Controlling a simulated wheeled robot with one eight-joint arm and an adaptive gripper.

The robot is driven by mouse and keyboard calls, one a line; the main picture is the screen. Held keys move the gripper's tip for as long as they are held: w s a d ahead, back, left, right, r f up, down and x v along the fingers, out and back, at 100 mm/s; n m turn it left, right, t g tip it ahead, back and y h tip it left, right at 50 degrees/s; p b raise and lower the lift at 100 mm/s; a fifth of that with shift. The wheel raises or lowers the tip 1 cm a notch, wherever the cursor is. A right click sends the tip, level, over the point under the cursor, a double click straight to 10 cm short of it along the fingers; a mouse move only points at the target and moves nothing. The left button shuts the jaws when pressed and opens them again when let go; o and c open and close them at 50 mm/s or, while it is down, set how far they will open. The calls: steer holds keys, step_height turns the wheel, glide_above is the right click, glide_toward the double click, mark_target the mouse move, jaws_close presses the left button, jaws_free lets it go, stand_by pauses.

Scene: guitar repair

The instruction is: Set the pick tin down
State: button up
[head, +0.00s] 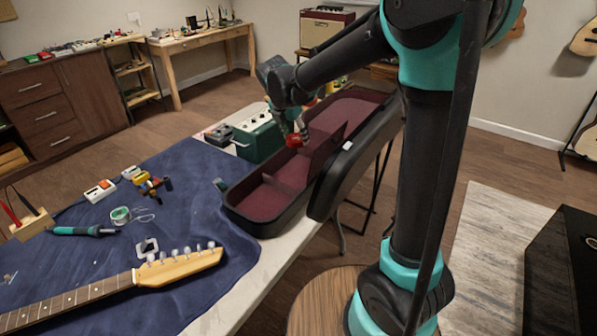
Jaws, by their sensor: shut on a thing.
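My gripper (290,126) is at the far end of my arm, pointing down. It is shut on a small red round thing, which I take to be the pick tin (293,140). The tin is at the left rim of the open guitar case (262,205), near the middle of its length. The case has a dark red lining and a black shell. I cannot tell whether the tin touches the case or hangs above it. My gripper hides part of the tin.
A green box with knobs (257,135) stands left of the case. A guitar neck (110,287), a soldering iron (83,231), a solder spool (121,215) and small parts lie on the blue cloth (190,200). The cloth between the case and small parts is mostly clear.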

mark_target(298, 177)
step_height(298, 177, down, 15)
steer(key=shift+f, duration=0.2)
stand_by(0.3)
steer(key=shift+f, duration=0.1)
steer(key=o, duration=1.1)
steer(key=shift+c, duration=0.2)
steer(key=v, duration=1.2)
steer(key=shift+s, duration=0.1)
